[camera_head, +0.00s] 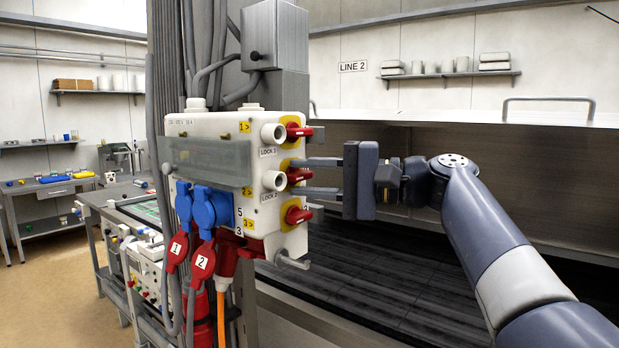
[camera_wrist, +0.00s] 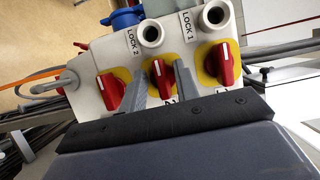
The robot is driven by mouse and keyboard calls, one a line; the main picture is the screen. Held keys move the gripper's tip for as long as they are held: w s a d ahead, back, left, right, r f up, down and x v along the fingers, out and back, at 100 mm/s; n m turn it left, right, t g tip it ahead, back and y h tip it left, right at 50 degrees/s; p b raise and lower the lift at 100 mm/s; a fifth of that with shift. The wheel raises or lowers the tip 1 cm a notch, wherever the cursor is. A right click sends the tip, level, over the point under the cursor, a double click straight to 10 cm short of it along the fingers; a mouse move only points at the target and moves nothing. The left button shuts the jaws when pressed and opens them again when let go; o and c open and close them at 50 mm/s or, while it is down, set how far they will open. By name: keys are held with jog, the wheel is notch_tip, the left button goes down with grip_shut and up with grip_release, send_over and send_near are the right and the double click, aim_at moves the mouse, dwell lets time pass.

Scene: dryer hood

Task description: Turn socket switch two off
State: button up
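A white socket box (camera_head: 243,125) on the column carries three red rotary switches on yellow plates. The middle switch, switch two (camera_head: 296,175), sits beside the LOCK 2 cylinder (camera_head: 273,181). My gripper (camera_head: 309,176) reaches in from the right, with one finger above and one below this switch. In the wrist view the middle red knob (camera_wrist: 161,82) stands between my two grey fingers (camera_wrist: 160,74). The fingers are spread, with a gap at least on the left side of the knob. Whether either finger touches the knob is unclear.
The top switch (camera_head: 298,131) and bottom switch (camera_head: 298,214) sit close to my fingers. Blue sockets (camera_head: 209,207) and red numbered tags (camera_head: 203,262) are on the box's left face. A bent grey handle (camera_head: 292,262) projects below. A dark belt (camera_head: 390,280) lies behind my arm.

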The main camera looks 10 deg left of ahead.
jog(key=shift+o, duration=0.2)
jog(key=d+b, duration=0.1)
jog(key=d, duration=0.9)
jog(key=shift+d+b, duration=0.3)
jog(key=shift+d, duration=0.1)
jog(key=a+p, duration=0.1)
jog(key=a, duration=1)
jog(key=shift+r+p, duration=0.1)
jog(key=shift+p, duration=0.25)
jog(key=shift+d, duration=0.1)
